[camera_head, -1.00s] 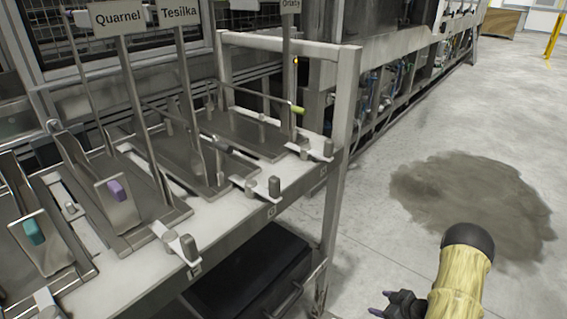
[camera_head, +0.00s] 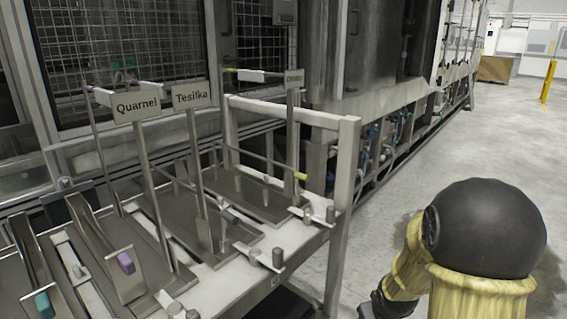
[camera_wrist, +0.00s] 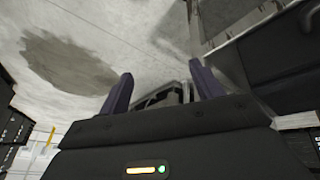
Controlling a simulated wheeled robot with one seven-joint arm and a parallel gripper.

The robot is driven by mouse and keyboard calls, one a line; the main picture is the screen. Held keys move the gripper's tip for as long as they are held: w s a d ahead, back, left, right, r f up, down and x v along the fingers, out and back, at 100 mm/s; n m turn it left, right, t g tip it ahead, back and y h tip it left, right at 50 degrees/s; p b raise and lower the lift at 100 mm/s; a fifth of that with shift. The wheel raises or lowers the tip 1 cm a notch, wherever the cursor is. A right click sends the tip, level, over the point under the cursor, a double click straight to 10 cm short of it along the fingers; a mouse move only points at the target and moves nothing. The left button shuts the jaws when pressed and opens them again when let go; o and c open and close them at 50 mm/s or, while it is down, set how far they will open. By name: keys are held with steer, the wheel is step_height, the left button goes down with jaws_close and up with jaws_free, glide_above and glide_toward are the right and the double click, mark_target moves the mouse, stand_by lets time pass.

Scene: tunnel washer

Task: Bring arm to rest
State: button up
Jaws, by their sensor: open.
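My gripper (camera_wrist: 160,82) shows in the wrist view with its two dark purple fingers apart and nothing between them. The floor and a grey metal structure lie beyond the fingers. In the head view, my arm (camera_head: 468,293) is folded at the lower right, its black round joint uppermost and yellowish covers below. The arm's darker end runs out of the bottom edge, so the fingers are hidden there. The arm stands right of the metal rack (camera_head: 345,190), with a gap of floor between them in the picture.
Signs reading Quarnel (camera_head: 136,107) and Tesilka (camera_head: 190,96) stand on posts over the rack's trays. A purple block (camera_head: 126,262), a teal block (camera_head: 43,304) and a yellow-green tip (camera_head: 300,176) show there. Open floor (camera_head: 455,140) lies right; a dark stain (camera_wrist: 65,62) marks it.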

steer(key=s+a+r+m+g+y+p, duration=0.1)
steer(key=s+a+r, duration=0.25)
steer(key=s, duration=0.25)
steer(key=s+a+r+m+g, duration=0.1)
steer(key=s+a+r, duration=0.25)
steer(key=s, duration=0.25)
steer(key=w+p+v, duration=0.2)
steer(key=p+v, duration=1)
steer(key=w+r+p+v, duration=0.1)
steer(key=w+p+v, duration=0.2)
steer(key=p+v, duration=0.9)
steer(key=w+r+p+v, duration=0.1)
steer(key=w+p+v, duration=0.2)
steer(key=p+v, duration=0.9)
steer(key=shift+s+a+r+p, duration=0.2)
steer(key=shift+a+p, duration=0.2)
steer(key=shift+p, duration=0.7)
steer(key=shift+w, duration=0.1)
steer(key=shift+c, duration=0.4)
